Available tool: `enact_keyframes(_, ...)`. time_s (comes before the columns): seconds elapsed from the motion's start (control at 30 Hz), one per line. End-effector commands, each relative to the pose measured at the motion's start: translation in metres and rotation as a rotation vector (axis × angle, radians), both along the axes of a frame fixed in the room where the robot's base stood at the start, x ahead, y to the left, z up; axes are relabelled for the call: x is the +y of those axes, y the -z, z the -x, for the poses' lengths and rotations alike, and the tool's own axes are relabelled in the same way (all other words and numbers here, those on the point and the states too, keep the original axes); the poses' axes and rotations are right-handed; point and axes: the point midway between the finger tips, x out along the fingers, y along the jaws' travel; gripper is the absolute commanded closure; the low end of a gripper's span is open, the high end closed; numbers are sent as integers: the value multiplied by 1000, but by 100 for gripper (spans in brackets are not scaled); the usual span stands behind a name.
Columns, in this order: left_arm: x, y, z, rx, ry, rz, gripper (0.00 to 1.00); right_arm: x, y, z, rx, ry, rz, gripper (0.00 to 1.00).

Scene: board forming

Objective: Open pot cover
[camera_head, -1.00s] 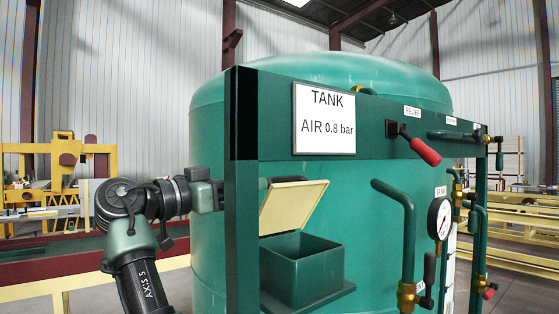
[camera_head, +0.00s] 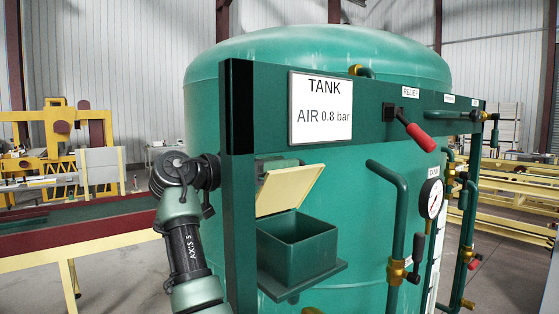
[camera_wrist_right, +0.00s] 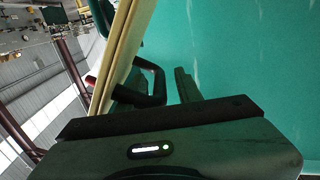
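The pot is a green open-topped box (camera_head: 297,244) on a shelf at the tank's front in the head view. Its pale yellow cover (camera_head: 290,188) is raised and tilted above the box, and the inside shows. My right gripper (camera_head: 280,163) is behind the cover's upper part, mostly hidden by it and the dark post. In the right wrist view the cover (camera_wrist_right: 119,60) appears edge-on, left of the gripper (camera_wrist_right: 160,92). The fingers look apart, with a dark loop-like part near them; I cannot tell whether they touch it. My left gripper is not in view.
The green tank (camera_head: 320,70) fills the middle, behind a dark green frame post (camera_head: 240,180). A red-handled lever (camera_head: 420,137), a gauge (camera_head: 432,198) and pipes stand right of the box. A red and yellow bench (camera_head: 90,235) is at left.

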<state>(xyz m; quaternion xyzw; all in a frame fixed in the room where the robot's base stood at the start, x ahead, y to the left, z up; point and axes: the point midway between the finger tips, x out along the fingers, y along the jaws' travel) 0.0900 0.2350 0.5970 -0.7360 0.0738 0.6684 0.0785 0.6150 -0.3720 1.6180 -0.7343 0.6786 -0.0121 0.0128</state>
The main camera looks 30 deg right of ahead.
Motion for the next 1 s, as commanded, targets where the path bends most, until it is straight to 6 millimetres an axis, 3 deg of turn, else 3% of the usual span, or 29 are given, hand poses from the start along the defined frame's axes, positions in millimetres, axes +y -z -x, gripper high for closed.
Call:
enact_keyframes(0.13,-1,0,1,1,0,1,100,0,0,0,0,0,0,68)
enact_keyframes(0.23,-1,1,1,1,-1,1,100,0,0,0,0,0,0,95)
enact_keyframes(0.27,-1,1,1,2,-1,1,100,0,0,0,0,0,0,100)
enact_keyframes(1.0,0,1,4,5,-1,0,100,1,0,0,-1,-1,-1,100)
